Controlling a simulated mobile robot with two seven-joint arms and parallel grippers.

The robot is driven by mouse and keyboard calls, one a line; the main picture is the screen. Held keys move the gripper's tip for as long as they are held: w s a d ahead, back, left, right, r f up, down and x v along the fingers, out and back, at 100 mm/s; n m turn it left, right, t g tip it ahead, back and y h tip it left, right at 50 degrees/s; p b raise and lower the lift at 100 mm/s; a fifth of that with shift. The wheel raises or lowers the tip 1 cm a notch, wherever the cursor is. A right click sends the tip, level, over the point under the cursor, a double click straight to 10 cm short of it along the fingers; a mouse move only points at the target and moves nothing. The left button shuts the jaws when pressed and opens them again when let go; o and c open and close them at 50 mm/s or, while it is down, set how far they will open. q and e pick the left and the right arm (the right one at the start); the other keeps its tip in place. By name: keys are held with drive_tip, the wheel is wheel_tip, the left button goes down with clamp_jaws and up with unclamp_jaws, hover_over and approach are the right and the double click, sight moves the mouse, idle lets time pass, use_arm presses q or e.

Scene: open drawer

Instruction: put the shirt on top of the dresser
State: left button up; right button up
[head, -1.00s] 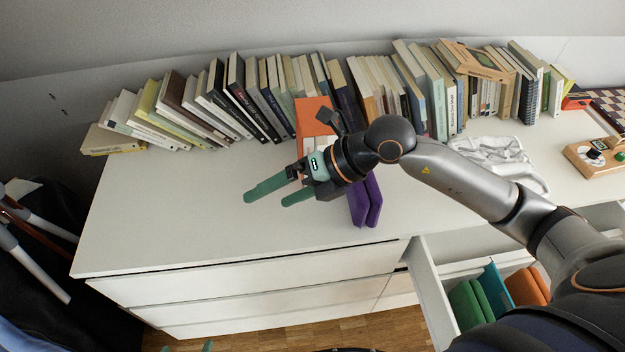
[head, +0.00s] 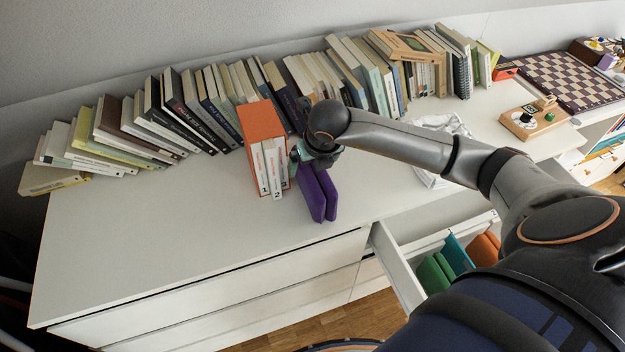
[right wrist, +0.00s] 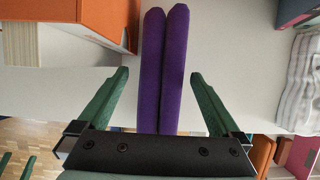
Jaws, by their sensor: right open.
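The purple folded shirt (head: 318,192) stands on the white dresser top (head: 150,235), beside an orange box of books. The right wrist view shows it as two long purple folds (right wrist: 163,65). My right gripper (head: 303,152) is at the shirt's upper part in the head view, mostly hidden by its own arm. In the right wrist view its green fingers (right wrist: 160,85) are open, one on each side of the shirt, with gaps between. My left gripper is outside the head view; two green fingertips, apart, show at the lower left of the right wrist view (right wrist: 15,165).
The orange box (head: 262,122) is close left of the shirt. A row of books (head: 190,108) lines the wall. An open drawer (head: 398,268) holds green, teal and orange folded cloths. A white cloth (head: 447,122) and a chessboard (head: 570,78) are right. The dresser's left front is clear.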

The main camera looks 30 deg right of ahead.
drive_tip(key=x, duration=0.5)
drive_tip(key=shift+s+f+p, duration=0.2)
drive_tip(key=shift+s+p, duration=0.15)
drive_tip(key=c, duration=1.5)
drive_tip(key=shift+r, duration=0.15)
wheel_tip(320, 180, up, 28)
drive_tip(key=shift+f+b, duration=0.1)
drive_tip(key=shift+b, duration=0.5)
